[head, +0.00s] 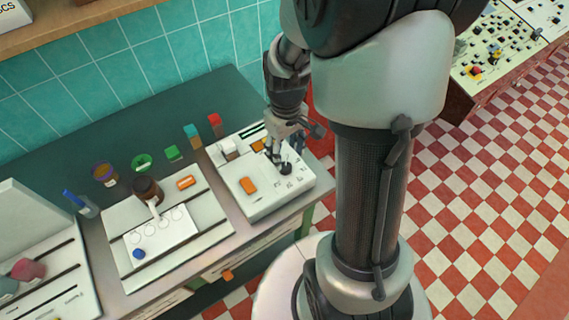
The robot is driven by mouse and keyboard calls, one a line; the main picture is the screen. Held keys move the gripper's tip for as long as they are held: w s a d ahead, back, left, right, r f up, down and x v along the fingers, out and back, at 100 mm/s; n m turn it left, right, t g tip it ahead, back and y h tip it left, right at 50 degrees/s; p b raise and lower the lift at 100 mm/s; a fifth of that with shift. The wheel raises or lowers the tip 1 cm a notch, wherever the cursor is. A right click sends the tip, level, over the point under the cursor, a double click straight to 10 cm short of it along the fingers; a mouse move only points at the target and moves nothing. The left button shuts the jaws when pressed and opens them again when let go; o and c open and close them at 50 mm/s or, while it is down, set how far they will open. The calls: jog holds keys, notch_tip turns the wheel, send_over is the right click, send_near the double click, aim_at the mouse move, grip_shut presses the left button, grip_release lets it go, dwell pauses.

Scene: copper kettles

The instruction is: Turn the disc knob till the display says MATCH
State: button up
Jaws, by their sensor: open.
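A white control panel (265,200) sits on the dark counter below my arm. A dark round knob (286,168) stands on it, right of the panel's middle. My gripper (284,154) points down at this knob, with its fingers open just above or around it. I cannot tell whether they touch the knob. No readable display text shows; the panel's markings are too small to read.
Left of the panel is a white tray (213,228) with a brown jar (147,188) and a marked sheet. A teal tiled wall closes the back.

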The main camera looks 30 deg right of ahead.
aim_at(286, 166)
notch_tip(286, 166, down, 6)
jog(key=shift+f+b, duration=0.1)
jog(key=shift+b, duration=0.75)
jog(key=shift+c, duration=0.2)
jog(key=c, duration=1)
